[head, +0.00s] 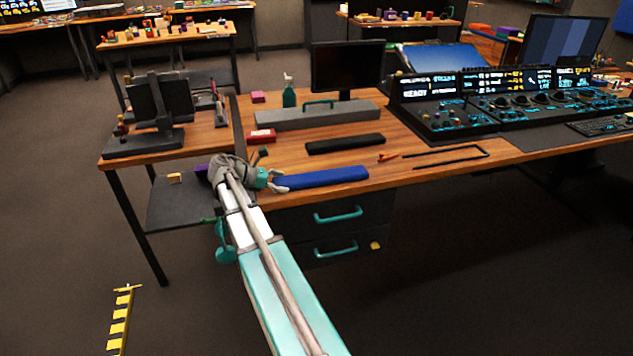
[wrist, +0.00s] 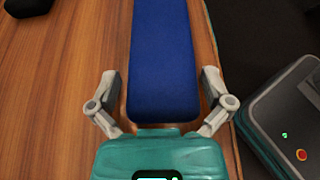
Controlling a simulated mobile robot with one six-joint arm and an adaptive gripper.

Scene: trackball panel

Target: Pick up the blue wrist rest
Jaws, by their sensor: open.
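The blue wrist rest (head: 322,178) lies along the front edge of the wooden desk. My gripper (head: 281,182) is at its left end, low over the desk. In the wrist view the blue wrist rest (wrist: 163,65) runs from the top of the picture down to my gripper (wrist: 163,88). The fingers are open, one on each side of the rest's near end, with a gap on both sides. I cannot tell from these frames exactly how high the fingertips are above the desk.
A black wrist rest (head: 345,144) lies behind the blue one. Drawers (head: 338,230) are below the desk edge.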

